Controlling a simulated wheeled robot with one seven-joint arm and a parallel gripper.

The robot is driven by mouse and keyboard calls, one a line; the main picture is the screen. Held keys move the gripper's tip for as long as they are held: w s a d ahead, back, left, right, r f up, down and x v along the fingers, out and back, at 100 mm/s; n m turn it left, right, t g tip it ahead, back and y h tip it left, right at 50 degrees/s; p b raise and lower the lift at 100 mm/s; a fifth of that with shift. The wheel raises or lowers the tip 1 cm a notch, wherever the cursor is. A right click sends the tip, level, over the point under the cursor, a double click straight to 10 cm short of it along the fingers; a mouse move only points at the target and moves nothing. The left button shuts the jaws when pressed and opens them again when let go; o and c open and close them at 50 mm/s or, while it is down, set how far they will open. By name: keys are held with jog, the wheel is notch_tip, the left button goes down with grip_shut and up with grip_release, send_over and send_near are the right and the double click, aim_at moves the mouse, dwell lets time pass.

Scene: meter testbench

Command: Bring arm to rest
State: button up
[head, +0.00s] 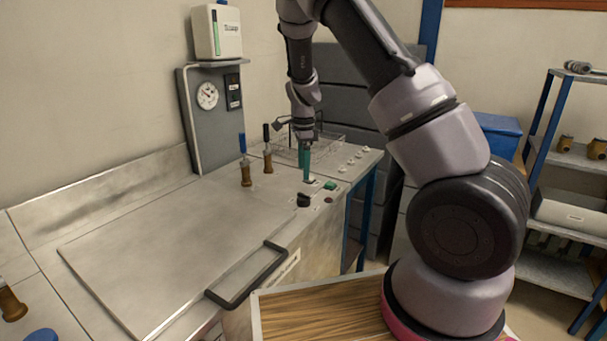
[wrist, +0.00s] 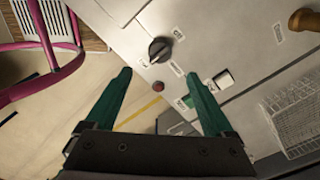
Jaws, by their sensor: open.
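My arm reaches up and over the metal test bench (head: 150,245) in the head view. My gripper (head: 305,178) points down above the bench's right end, close to a black knob (head: 303,200) and a green switch (head: 329,185). In the wrist view my gripper (wrist: 158,76) has its two green fingers spread apart with nothing between them. The black knob (wrist: 159,50) and a small red button (wrist: 158,86) show beyond the gap. The exact height of the fingertips above the panel is hard to tell.
A gauge panel (head: 209,125) with a white box (head: 217,32) stands at the back. Two brass valves with blue (head: 245,172) and black (head: 267,160) handles rise left of my gripper. A wire basket (head: 325,150) lies behind it. A shelf (head: 570,160) stands at right.

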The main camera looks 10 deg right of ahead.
jog(key=s+d+r+n+t+y, duration=0.15)
jog(key=s+r, duration=0.25)
jog(key=r, duration=0.4)
jog(key=s+d+r+n+t+y, duration=0.1)
jog(key=s+r+n, duration=0.25)
jog(key=r, duration=0.35)
jog(key=s+d+r+n+t+y, duration=0.1)
jog(key=s+r+n, duration=0.1)
jog(key=s+r, duration=0.45)
jog(key=s+d+r+n+t, duration=0.1)
jog(key=s+r+n+t, duration=0.1)
jog(key=s, duration=0.5)
jog(key=s+d+r+n+t+h, duration=0.1)
jog(key=s+r+n, duration=0.4)
jog(key=s, duration=0.3)
jog(key=shift+d+r+t, duration=0.2)
jog(key=shift+r+t, duration=0.15)
jog(key=shift+r, duration=0.55)
